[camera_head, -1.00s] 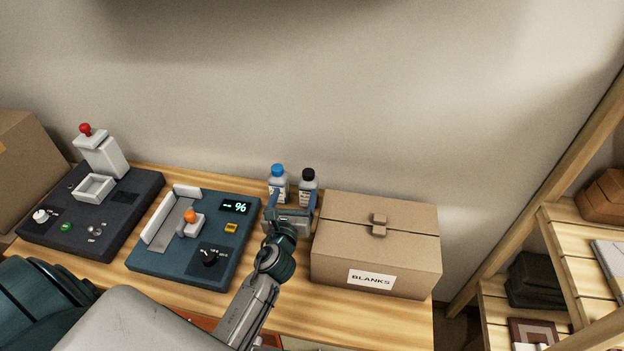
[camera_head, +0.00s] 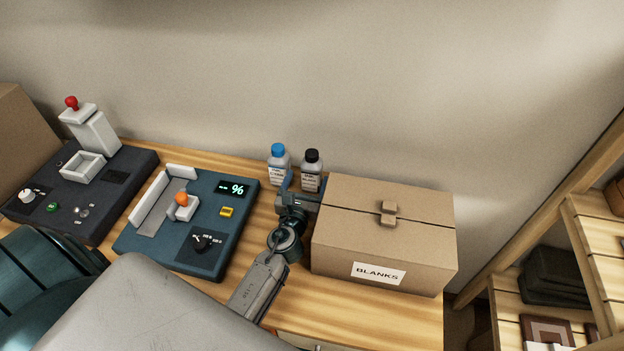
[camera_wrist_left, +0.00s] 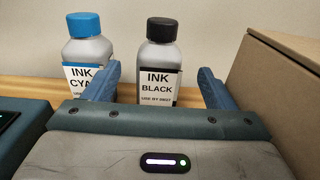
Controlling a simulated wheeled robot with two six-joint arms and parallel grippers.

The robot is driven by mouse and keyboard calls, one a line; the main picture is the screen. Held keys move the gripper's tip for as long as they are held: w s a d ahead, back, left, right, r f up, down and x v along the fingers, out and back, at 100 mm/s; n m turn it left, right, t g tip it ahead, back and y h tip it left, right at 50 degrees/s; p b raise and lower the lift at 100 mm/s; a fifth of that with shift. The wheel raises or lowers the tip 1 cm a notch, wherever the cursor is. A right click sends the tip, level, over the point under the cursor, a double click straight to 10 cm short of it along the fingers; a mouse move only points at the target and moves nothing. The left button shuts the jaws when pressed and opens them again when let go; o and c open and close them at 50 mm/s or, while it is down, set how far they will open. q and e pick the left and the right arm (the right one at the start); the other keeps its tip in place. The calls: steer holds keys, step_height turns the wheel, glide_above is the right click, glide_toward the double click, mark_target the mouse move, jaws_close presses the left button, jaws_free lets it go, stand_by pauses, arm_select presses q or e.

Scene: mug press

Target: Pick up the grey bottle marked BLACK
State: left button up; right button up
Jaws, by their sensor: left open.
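I cannot tell whether a finger reaches beside the bottle. My right gripper is not in view.
A grey bottle with a blue cap (camera_head: 279,165), marked CYA, stands just left. The BLANKS box (camera_head: 345,250) is close on the right. A teal device (camera_head: 205,215) with a display and a dark device (camera_head: 100,190) stand left. Wooden shelves (camera_head: 560,225) are at far right.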

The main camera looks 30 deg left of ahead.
mark_target(310, 168)
arm_select(q)
steer(key=shift+w+a+r, duration=0.15)
steer(key=shift+w, duration=0.3)
steer(key=shift+w+a+r, duration=0.1)
steer(key=shift+w+a, duration=0.05)
steer(key=shift+w, duration=0.25)
steer(key=x, duration=0.4)
steer(key=shift+r, duration=0.1)
steer(key=shift+w+a, duration=0.1)
steer(key=shift+w, duration=0.4)
steer(key=shift+s, duration=0.1)
steer(key=c, duration=1.4)
